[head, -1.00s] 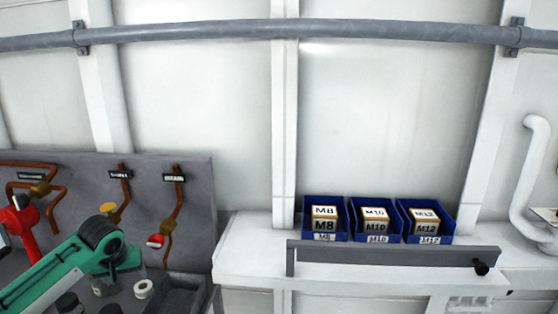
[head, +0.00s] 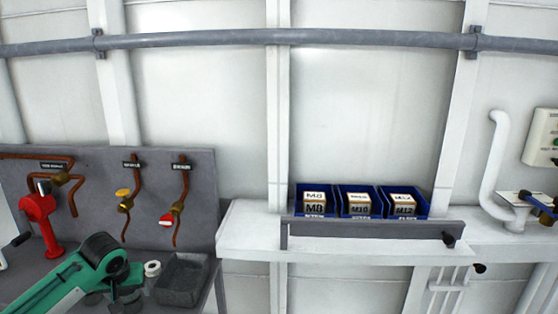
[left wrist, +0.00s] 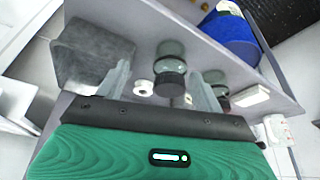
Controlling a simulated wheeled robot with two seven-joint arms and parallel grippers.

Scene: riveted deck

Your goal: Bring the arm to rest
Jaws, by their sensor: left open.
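My left arm, green with a black wrist joint, comes in at the lower left of the head view. Its gripper (head: 122,297) is small there, over the front of the grey workbench. In the left wrist view the two pale fingers of the left gripper (left wrist: 163,90) stand apart with nothing held between them. Beyond them on the bench are a dark-lidded glass jar (left wrist: 171,75) and a white roll (left wrist: 143,88). I cannot tell exactly how far the fingers are above the bench. My right gripper is not in view.
A grey tray (head: 182,282) and a red stand-like tool (head: 38,218) are on the bench, with copper pipes and valves behind. Blue bins (head: 360,213) stand on a white shelf (head: 245,232) behind a grey rail (head: 370,230). A blue cylinder (left wrist: 228,40) shows in the wrist view.

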